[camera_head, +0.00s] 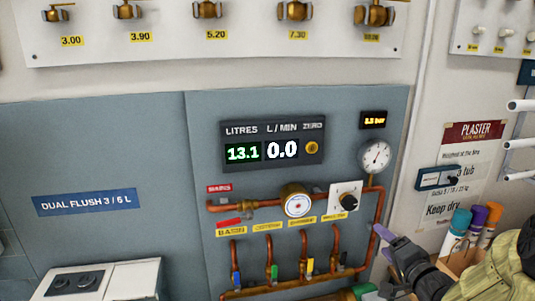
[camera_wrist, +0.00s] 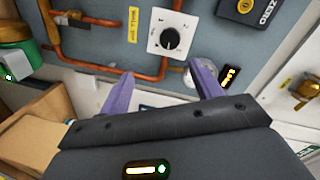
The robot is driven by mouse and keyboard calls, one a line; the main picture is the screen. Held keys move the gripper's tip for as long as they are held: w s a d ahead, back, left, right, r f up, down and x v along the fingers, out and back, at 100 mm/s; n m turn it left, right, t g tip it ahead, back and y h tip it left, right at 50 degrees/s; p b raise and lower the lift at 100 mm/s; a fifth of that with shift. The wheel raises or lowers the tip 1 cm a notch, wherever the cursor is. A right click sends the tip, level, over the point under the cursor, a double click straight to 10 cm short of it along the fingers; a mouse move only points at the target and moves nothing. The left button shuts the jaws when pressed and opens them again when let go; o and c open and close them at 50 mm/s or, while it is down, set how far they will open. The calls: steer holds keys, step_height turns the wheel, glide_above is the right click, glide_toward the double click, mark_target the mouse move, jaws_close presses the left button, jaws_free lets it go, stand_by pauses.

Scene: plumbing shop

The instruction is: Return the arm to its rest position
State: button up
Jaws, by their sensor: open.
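My gripper (camera_head: 376,260) is at the lower right of the head view, in front of the right edge of the grey pipe panel (camera_head: 150,130). Its purple fingers stand apart in the wrist view (camera_wrist: 163,80), with nothing between them. A copper pipe and a black knob on a white plate (camera_wrist: 171,38) lie beyond the fingertips there. My forearm, in an olive cover, enters from the right edge of the head view.
The panel carries a litres display (camera_head: 272,143), a round gauge (camera_head: 375,156), a water meter (camera_head: 297,200) and copper pipes with several coloured valves. A cardboard box (camera_head: 462,262) with capped tubes stands close beside my arm. A white cistern (camera_head: 130,280) is at lower left.

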steer(key=s+a+f+n+g+h+b, duration=0.1)
steer(key=s+a+f+n+g+h, duration=0.1)
steer(key=s+a+f+n+g, duration=0.25)
steer(key=s+a+f+n+g+h+b, duration=0.1)
steer(key=a+f+n+g, duration=0.2)
steer(key=a+f+g, duration=0.35)
steer(key=s+a+f+n+g+b, duration=0.1)
steer(key=s+a+f+n+g, duration=0.1)
steer(key=s+a+f+n, duration=0.2)
steer(key=s+a, duration=0.2)
steer(key=s, duration=0.2)
steer(key=shift+s+a+g+y, duration=0.3)
steer(key=shift+s+a+g, duration=0.05)
steer(key=shift+s+g, duration=0.05)
steer(key=shift+w, duration=0.1)
steer(key=shift+s+a+r, duration=0.1)
steer(key=shift+s, duration=0.1)
